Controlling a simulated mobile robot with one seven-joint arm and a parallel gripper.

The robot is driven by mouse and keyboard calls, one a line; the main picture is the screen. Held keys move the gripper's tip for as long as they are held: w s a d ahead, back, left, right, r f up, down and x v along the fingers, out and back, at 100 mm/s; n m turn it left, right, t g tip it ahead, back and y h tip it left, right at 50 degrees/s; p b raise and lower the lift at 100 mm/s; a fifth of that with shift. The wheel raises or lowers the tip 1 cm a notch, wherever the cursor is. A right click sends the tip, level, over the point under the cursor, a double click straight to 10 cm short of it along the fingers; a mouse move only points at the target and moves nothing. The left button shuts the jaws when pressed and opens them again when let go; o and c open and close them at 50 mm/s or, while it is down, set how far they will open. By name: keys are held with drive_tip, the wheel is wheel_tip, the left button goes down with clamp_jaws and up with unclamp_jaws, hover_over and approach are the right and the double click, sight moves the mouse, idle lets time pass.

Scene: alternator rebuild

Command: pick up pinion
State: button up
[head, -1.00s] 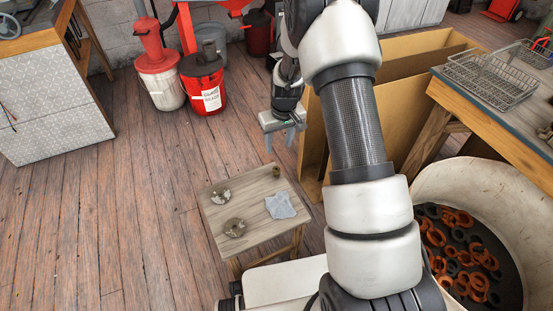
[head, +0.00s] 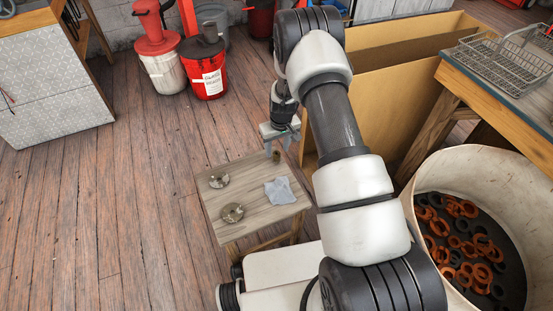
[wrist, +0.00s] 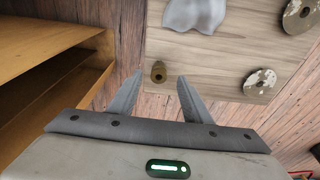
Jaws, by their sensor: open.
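The pinion (wrist: 158,73) is a small brownish cylinder with a hole in its top, upright near the edge of a small wooden table (head: 240,192). It also shows in the head view (head: 276,155) at the table's far right corner. My gripper (wrist: 157,88) is open and empty. In the wrist view the pinion appears between and just beyond the two grey fingertips, touching neither. In the head view my gripper (head: 280,144) is over the table's far edge, close to the pinion. How high the fingertips are above it is hard to tell.
Two metal discs (head: 219,180) (head: 231,213) and a pale cloth (head: 279,191) lie on the small table. An open cardboard-coloured box (head: 390,95) stands close on the right. A round bin (head: 420,205) of orange and black rings is at the lower right.

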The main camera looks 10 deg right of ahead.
sight(276, 154)
drive_tip(key=f+b, duration=0.1)
drive_tip(key=f, duration=0.1)
drive_tip(key=w+f+b, duration=0.1)
drive_tip(key=f, duration=0.2)
drive_tip(key=shift+w+f, duration=0.1)
clamp_jaws()
